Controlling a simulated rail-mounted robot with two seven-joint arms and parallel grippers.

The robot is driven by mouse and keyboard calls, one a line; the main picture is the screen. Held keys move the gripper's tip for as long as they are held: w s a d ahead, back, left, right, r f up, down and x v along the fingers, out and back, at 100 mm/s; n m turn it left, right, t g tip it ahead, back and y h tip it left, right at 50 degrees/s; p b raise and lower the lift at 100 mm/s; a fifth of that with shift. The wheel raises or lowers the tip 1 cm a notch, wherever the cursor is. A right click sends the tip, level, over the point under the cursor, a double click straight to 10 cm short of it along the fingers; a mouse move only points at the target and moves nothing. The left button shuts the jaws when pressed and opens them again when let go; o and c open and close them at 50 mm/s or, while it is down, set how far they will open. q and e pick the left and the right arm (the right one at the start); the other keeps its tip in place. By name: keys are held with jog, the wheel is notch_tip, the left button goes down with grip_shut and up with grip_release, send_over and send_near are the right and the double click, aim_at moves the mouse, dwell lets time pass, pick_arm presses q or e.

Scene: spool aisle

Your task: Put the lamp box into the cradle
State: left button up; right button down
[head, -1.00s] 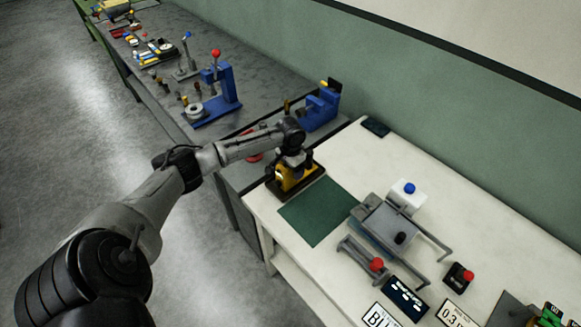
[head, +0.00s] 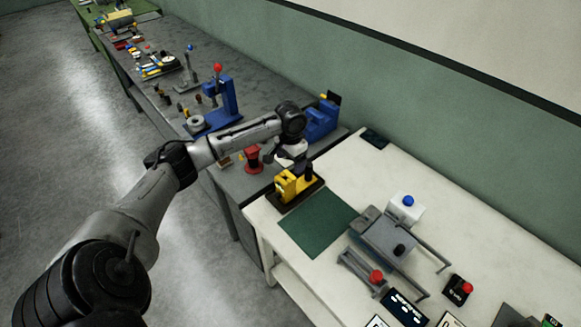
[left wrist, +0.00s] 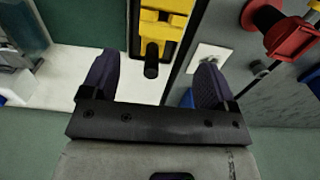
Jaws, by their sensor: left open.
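I cannot make out for sure which thing is the lamp box or the cradle. A yellow block fixture (head: 290,186) on a black base stands at the near-left corner of the white table. It also shows in the left wrist view (left wrist: 163,30), with a black knob (left wrist: 152,60) that appears between my fingers. My left gripper (left wrist: 155,82) is open and empty. In the head view it hangs (head: 298,168) just above and behind the yellow fixture, partly hidden by my wrist. My right gripper is in neither view.
A green mat (head: 318,223) lies clear beside the fixture. A grey slide press (head: 388,236) and a white box with a blue knob (head: 405,207) stand to its right. The grey bench holds a red piece (head: 252,160) and blue presses (head: 222,103).

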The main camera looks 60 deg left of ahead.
pick_arm(q)
jog(key=shift+r, duration=1)
